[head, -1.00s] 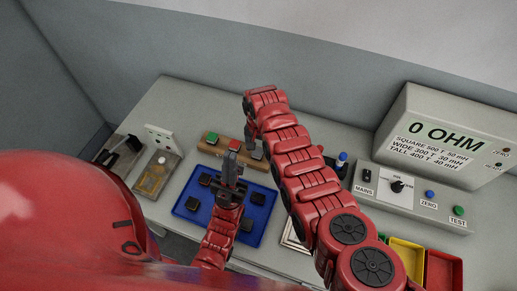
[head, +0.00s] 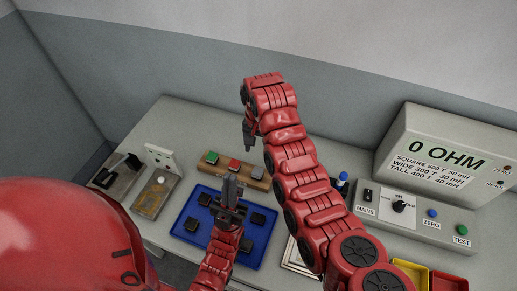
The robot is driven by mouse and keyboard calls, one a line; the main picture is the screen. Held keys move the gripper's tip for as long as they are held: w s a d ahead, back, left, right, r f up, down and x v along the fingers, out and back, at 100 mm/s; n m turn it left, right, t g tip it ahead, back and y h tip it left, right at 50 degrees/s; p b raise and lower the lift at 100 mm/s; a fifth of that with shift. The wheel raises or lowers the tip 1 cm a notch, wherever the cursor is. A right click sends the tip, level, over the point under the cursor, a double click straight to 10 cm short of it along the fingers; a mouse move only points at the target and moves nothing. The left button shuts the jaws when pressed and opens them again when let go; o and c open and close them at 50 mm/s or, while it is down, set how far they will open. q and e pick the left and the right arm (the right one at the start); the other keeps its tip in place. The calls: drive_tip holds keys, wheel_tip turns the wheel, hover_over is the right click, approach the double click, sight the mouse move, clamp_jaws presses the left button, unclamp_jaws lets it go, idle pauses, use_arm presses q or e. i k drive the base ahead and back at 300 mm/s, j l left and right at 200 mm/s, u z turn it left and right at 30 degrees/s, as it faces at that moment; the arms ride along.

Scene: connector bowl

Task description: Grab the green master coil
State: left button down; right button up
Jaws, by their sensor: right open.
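The green master coil (head: 212,157) is a small green-topped block at the left end of a wooden holder (head: 246,178). A red-topped block (head: 234,164) and a grey-topped block (head: 258,172) sit beside it in the same holder. My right gripper (head: 249,138) is open and empty, in the air behind and above the holder, to the right of the green coil. My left gripper (head: 230,188) is over the blue tray, just in front of the holder, with its dark fingers upward in the picture. The gap between its fingers is too small to judge.
The blue tray (head: 183,226) holds several dark blocks. A meter box (head: 440,150) reading 0 OHM stands at the right, with yellow (head: 412,272) and red (head: 446,283) bins in front. Fixtures (head: 155,190) stand at the left. The bench behind the holder is clear.

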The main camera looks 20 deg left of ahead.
sight(212, 157)
drive_tip(key=k+j, duration=0.3)
drive_tip(key=k, duration=0.15)
drive_tip(key=k+j, duration=0.35)
drive_tip(key=k, duration=0.1)
